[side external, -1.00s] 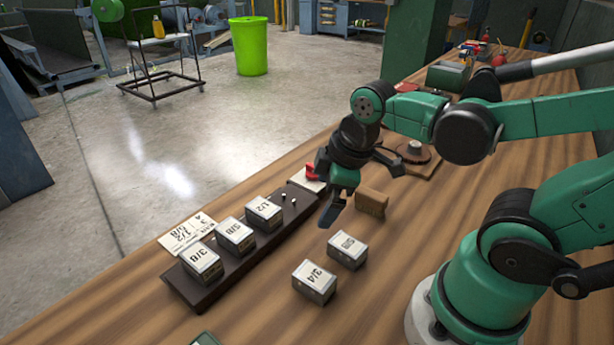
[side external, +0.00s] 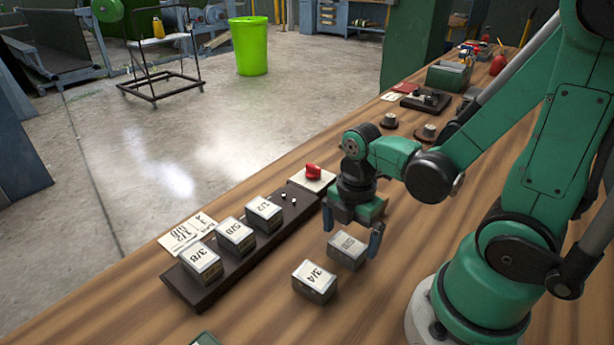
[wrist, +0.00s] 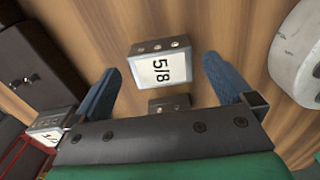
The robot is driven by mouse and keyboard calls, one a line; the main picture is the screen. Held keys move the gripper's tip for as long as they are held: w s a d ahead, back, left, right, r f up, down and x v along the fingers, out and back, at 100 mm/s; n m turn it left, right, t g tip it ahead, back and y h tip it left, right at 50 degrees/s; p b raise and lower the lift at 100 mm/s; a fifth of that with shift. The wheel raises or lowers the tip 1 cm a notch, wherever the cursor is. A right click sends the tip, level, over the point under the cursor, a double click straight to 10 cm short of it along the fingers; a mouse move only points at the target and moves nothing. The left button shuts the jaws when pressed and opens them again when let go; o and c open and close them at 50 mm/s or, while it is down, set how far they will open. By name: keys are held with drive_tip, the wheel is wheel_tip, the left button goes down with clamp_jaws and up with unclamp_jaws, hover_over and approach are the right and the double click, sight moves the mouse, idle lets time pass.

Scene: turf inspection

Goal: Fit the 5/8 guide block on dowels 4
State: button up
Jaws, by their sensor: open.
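The loose 5/8 guide block (side external: 347,250) lies on the bench with its label up. It also shows in the wrist view (wrist: 160,70), between and just beyond the fingertips. My gripper (side external: 352,240) is open and points down over this block, with one finger on either side; I cannot tell whether they touch it. The dark rail (side external: 207,297) carries 3/8 (side external: 201,263), 5/8 (side external: 235,236) and 1/2 (side external: 264,212) blocks. In the wrist view, dark pegs show on the rail (wrist: 28,72).
A loose 3/4 block (side external: 314,281) sits close in front of the 5/8 block. A printed card (side external: 186,236) lies left of the rail. A red knob (side external: 313,171) is on a plate past the rail's far end. Small fixtures and tools crowd the far bench.

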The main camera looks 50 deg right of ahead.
sight(349, 242)
drive_tip(key=shift+f, duration=0.75)
drive_tip(key=c, duration=1.3)
drive_tip(key=shift+r, duration=0.15)
wheel_tip(349, 242, up, 19)
drive_tip(key=w+d+f, duration=0.1)
drive_tip(key=w+f, duration=0.3)
drive_tip(key=w, duration=0.3)
drive_tip(key=w+d+f, duration=0.1)
drive_tip(key=w+f, duration=0.3)
drive_tip(key=w, duration=0.4)
drive_tip(key=shift+d+f+n, duration=0.25)
drive_tip(key=shift+d+n, duration=0.15)
